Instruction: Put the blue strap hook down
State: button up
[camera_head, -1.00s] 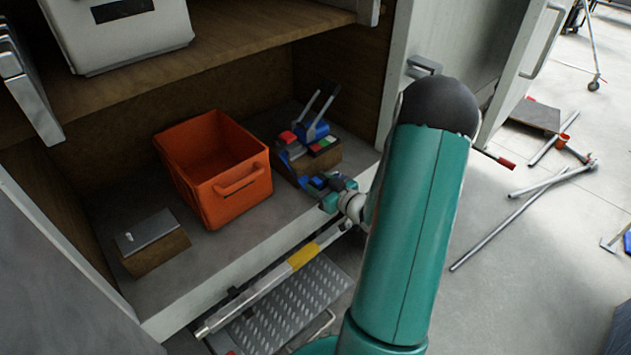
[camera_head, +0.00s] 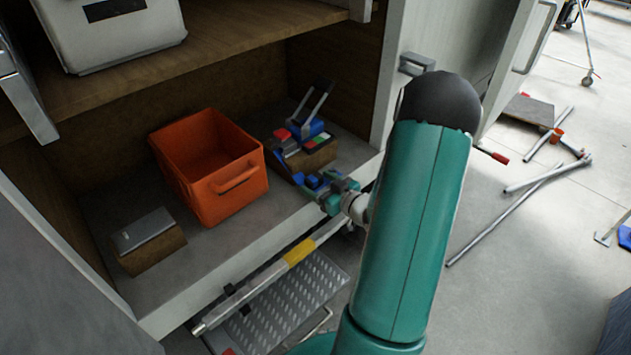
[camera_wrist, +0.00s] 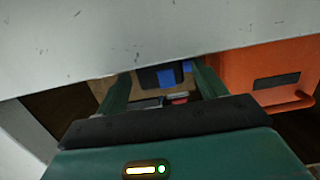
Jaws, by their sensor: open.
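My gripper (camera_head: 318,186) is low at the front right of the cabinet's lower compartment, with its jaws apart. In the wrist view my gripper (camera_wrist: 161,84) shows two spread fingers. A blue piece with dark parts (camera_wrist: 170,75) lies beyond and between them, in front of a brown block. In the head view a small blue piece (camera_head: 312,181) is at my fingertips, beside the wooden block (camera_head: 318,158). I take it to be the blue strap hook, but its shape is unclear. I cannot tell whether the fingers touch it.
An orange bin (camera_head: 240,203) stands left of the block. A blue clamp with grey handles (camera_head: 313,127) and red and green pieces are on the block. A small box with a metal plate (camera_head: 148,240) is at the left. A white shelf edge (camera_wrist: 150,35) crosses the wrist view.

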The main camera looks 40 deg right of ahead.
jog(key=s+r, duration=0.2)
jog(key=s, duration=1)
jog(key=w+r+g+h, duration=0.4)
jog(key=w+r, duration=0.3)
jog(key=w, duration=0.2)
jog(key=s+a+r+g, duration=0.1)
jog(key=a+r+g, duration=0.1)
jog(key=a+r, duration=0.3)
jog(key=s+a+r+m+g, duration=0.1)
jog(key=a+r+g, duration=0.1)
jog(key=a+r, duration=0.4)
jog(key=a, duration=0.5)
jog(key=shift+a+h, duration=0.3)
jog(key=shift+h, duration=0.1)
jog(key=shift+o, duration=0.4)
jog(key=s+a+r+g+y, duration=0.2)
jog(key=s+a+y, duration=0.2)
jog(key=s+a, duration=0.6)
jog(key=a, duration=0.4)
jog(key=shift+s+a+r+n+g, duration=0.2)
jog(key=shift+s+a+n+g, duration=0.1)
jog(key=shift+s+g, duration=0.1)
